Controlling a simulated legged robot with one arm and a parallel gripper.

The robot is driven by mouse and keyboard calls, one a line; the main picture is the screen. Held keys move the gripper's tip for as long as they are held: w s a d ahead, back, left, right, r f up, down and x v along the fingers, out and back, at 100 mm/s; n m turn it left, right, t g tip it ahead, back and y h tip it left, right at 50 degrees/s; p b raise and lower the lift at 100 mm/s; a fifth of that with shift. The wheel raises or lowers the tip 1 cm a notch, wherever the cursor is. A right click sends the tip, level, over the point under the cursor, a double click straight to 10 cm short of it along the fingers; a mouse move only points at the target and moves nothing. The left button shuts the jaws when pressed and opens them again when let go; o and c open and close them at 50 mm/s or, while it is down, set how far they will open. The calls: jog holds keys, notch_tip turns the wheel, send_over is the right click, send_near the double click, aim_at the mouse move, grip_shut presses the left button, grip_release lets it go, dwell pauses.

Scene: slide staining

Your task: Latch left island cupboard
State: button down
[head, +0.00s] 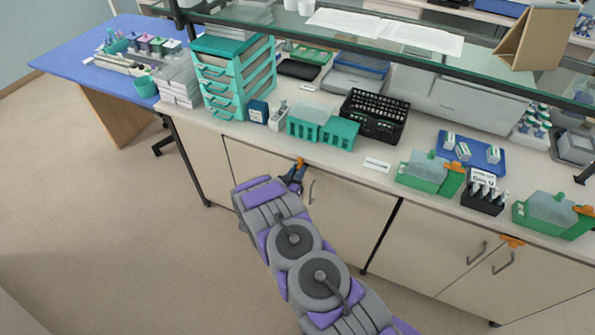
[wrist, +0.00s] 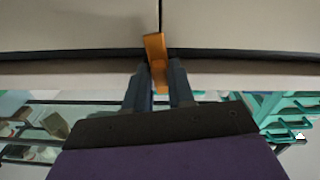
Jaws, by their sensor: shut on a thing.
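The left island cupboard (head: 345,212) has two pale doors under the worktop. Its orange latch (head: 300,162) sits at the top of the seam between the doors. In the wrist view, which is upside down, the latch (wrist: 155,46) lies nearly in line with the seam, slightly tilted. My gripper (head: 297,172) reaches up to it from below. In the wrist view its two dark fingers (wrist: 158,82) stand on either side of the latch and are shut on it. The doors look closed. One door handle (head: 311,191) shows; the other is hidden by my arm.
The right cupboard has a similar orange latch (head: 512,241) and two handles. The worktop above carries green drawers (head: 232,78), a black rack (head: 374,117) and green staining jars (head: 420,172). A dark table leg (head: 382,236) stands right of my arm. The floor at left is clear.

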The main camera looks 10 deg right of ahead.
jog(key=shift+s+f+m, duration=0.1)
jog(key=shift+f+m, duration=0.15)
jog(key=shift+m, duration=0.75)
jog(key=c, duration=1.2)
grip_release()
jog(key=shift+a, duration=0.1)
jog(key=shift+o, duration=0.6)
jog(key=shift+r, duration=0.15)
jog(key=p+v, duration=0.1)
jog(key=v, duration=1.6)
jog(key=shift+a+p, duration=0.15)
jog(key=shift+p, duration=0.2)
